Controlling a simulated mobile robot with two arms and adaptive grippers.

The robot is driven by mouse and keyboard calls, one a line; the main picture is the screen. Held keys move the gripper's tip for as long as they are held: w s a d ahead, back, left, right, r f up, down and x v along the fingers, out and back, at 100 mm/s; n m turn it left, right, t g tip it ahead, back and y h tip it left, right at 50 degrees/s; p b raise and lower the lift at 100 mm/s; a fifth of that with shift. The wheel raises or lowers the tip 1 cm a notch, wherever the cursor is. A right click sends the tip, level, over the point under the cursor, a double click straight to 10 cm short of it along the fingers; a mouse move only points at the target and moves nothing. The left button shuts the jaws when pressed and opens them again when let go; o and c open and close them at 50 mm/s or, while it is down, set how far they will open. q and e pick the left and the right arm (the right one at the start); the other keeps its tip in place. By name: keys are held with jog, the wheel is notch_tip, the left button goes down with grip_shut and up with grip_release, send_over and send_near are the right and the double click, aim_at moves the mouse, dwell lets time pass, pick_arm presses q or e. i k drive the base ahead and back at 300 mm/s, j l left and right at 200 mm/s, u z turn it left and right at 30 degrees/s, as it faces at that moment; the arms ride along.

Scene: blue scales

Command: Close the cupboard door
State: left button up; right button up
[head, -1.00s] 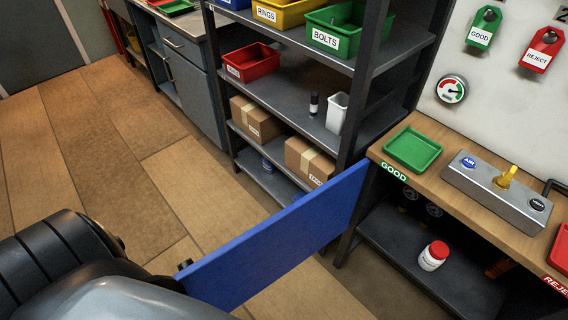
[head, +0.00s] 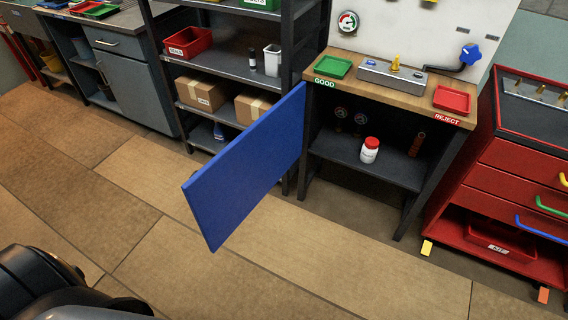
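The blue cupboard door (head: 245,170) stands wide open. It is joined at its right edge to the left side of the workbench cupboard (head: 365,170) and swings out toward me over the floor. The open cupboard shows a dark shelf with a white bottle with a red cap (head: 369,151), gauges (head: 341,114) and a brown coil-like part (head: 417,144). No gripper shows. Only dark and grey parts of my own body show at the bottom left, apart from the door in the picture.
A shelf rack (head: 229,66) with boxes and bins stands behind the door. A red tool cabinet (head: 515,180) with drawers stands right of the bench. Green (head: 333,67) and red (head: 452,99) trays lie on the bench top. The wooden floor (head: 330,260) in front is clear.

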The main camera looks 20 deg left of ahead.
aim_at(220, 195)
jog(key=i+j+z, duration=0.1)
jog(key=j+z, duration=0.55)
jog(key=z, duration=0.15)
jog(key=j+z, duration=0.4)
jog(key=k+j, duration=0.1)
jog(key=j, duration=1.2)
jog(key=k+j, duration=0.15)
jog(key=j, duration=1.1)
jog(key=k, duration=0.05)
